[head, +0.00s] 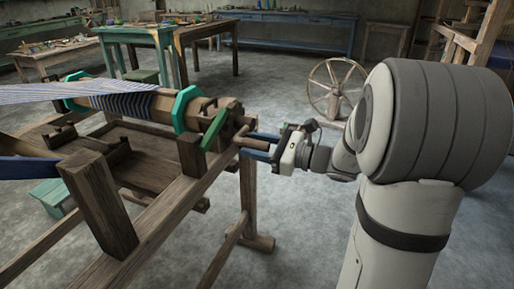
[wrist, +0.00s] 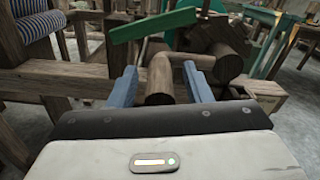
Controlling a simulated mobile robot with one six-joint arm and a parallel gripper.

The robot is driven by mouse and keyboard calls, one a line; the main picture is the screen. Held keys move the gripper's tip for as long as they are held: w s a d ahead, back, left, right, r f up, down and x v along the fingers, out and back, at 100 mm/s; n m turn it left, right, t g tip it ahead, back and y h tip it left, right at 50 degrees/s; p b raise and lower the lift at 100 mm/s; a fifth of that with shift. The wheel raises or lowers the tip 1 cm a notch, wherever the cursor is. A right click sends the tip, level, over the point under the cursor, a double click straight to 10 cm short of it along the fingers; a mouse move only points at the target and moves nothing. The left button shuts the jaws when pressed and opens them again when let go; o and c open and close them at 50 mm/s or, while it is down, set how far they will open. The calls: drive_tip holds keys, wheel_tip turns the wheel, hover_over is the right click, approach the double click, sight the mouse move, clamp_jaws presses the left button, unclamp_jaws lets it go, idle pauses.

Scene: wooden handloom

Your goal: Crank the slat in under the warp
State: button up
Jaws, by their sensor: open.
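The warp (head: 50,94), pale with blue stripes, runs in from the left onto a wooden beam with teal octagonal end flanges (head: 186,108). It also shows striped in the wrist view (wrist: 50,22). I cannot make out the slat.
A spoked wheel (head: 335,88) and green table (head: 140,35) stand behind. The floor right of the loom is clear.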

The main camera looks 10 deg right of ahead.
clamp_jaws()
idle(0.5)
